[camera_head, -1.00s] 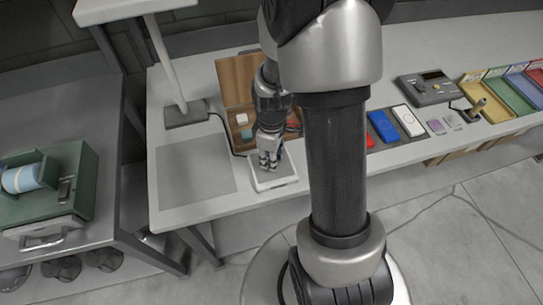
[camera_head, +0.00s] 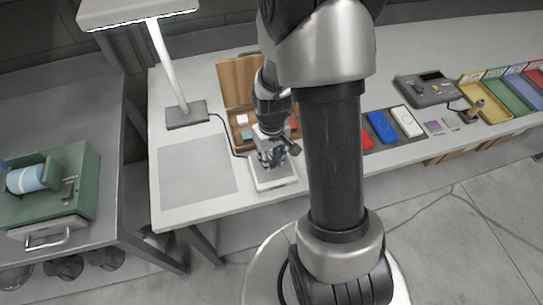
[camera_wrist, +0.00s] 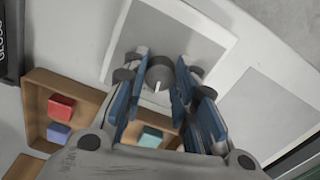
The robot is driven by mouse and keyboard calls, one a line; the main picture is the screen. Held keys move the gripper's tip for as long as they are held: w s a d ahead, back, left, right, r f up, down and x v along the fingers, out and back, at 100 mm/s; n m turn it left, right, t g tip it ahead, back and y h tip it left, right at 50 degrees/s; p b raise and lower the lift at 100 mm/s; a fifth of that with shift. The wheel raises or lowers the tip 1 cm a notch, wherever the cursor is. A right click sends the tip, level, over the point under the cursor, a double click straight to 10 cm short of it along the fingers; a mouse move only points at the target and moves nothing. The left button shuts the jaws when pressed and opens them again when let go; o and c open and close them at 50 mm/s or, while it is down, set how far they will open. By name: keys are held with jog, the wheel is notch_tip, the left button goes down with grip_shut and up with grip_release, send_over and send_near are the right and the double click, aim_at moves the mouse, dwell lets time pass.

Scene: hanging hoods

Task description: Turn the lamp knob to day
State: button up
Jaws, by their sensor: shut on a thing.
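The lamp knob (camera_wrist: 160,72) is a dark grey round dial with a white pointer line, on a pale square panel (camera_wrist: 207,42). My gripper (camera_wrist: 160,76) is shut on the knob, one blue-padded finger on each side. In the head view my gripper (camera_head: 271,160) is low over the white panel (camera_head: 276,184), and the knob is hidden there. No day mark is readable. The desk lamp (camera_head: 168,60) stands on a grey base at the left of the bench, and a bright line shows along its head's lower edge.
An open wooden box (camera_head: 237,85) with small coloured blocks lies just behind my gripper. A cable runs from the lamp base towards the panel. A grey mat (camera_head: 195,168) lies bare to the left. Coloured trays (camera_head: 487,98) stand far right.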

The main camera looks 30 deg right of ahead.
aim_at(271, 160)
jog(key=shift+m, duration=1.1)
jog(key=o, duration=1.1)
jog(key=shift+r, duration=0.1)
notch_tip(271, 160, up, 12)
jog(key=shift+f, duration=0.1)
